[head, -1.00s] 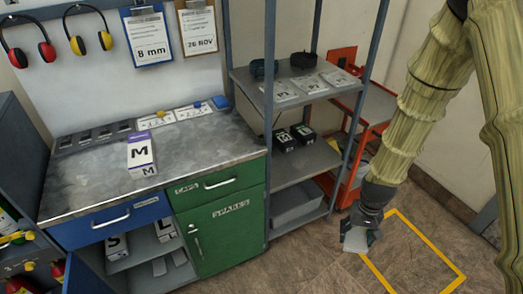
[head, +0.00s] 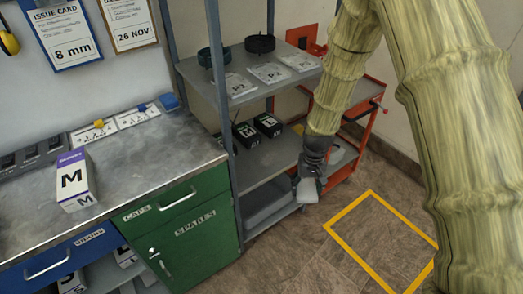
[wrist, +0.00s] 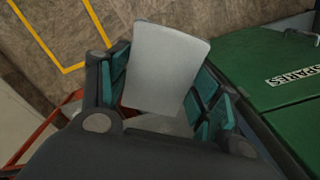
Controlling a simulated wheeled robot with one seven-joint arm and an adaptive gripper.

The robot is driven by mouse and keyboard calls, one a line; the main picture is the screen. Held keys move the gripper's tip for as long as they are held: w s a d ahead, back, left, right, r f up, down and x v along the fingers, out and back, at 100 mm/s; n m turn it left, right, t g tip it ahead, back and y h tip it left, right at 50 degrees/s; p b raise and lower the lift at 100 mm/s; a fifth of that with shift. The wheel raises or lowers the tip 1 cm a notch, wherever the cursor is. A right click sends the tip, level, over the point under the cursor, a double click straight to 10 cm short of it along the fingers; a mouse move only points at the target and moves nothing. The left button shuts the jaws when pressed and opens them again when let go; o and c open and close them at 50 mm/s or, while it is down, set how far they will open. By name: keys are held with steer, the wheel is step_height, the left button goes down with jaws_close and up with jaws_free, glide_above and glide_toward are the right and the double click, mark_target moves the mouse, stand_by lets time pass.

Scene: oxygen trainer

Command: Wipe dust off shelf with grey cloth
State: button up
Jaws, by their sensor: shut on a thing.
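My gripper (head: 308,178) is shut on the grey cloth (head: 307,191), a pale grey flat piece. The cloth also shows between the teal finger pads in the wrist view (wrist: 165,68). The shelf is a grey metal unit with blue-grey posts. Its middle level (head: 262,163) holds black boxes (head: 267,124) at the back, and its top level holds white cards (head: 238,85) and two dark rings (head: 261,44). In the head view the gripper is just right of the shelf's lower right front, apparently in front of it. I cannot make out dust on the shelf.
A workbench with a green cabinet (head: 195,240) stands left of the shelf; a purple-and-white box (head: 75,180) is on its top. An orange-red cart (head: 362,120) stands behind my arm. A yellow floor outline (head: 345,212) marks clear floor at right.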

mark_target(280, 154)
steer(key=w+a+f+b, duration=0.45)
steer(key=w+b, duration=0.35)
steer(key=w, duration=0.2)
steer(key=w+a+f+b, duration=0.3)
steer(key=w+a+b, duration=0.4)
steer(key=w, duration=0.4)
steer(key=w+a+f+b, duration=0.4)
steer(key=w+b, duration=0.4)
steer(key=w, duration=0.2)
steer(key=shift+m, duration=0.4)
steer(key=shift+d+f+b, duration=0.2)
steer(key=shift+f+b, duration=2)
steer(key=shift+f, duration=0.65)
steer(key=shift+f, duration=0.95)
steer(key=shift+d, duration=0.1)
steer(key=shift+w+d+p, duration=0.2)
steer(key=shift+w+d, duration=0.4)
steer(key=shift+d, duration=0.25)
steer(key=shift+w+d+p, duration=0.15)
steer(key=shift+w+d, duration=0.45)
steer(key=shift+d, duration=0.2)
steer(key=shift+w+d+f, duration=0.1)
steer(key=shift+w+d, duration=0.45)
steer(key=shift+d, duration=0.25)
steer(key=shift+w+d, duration=0.55)
steer(key=shift+d, duration=0.2)
steer(key=shift+w+d+b, duration=0.65)
steer(key=shift+w+d, duration=0.2)
steer(key=shift+d, duration=0.3)
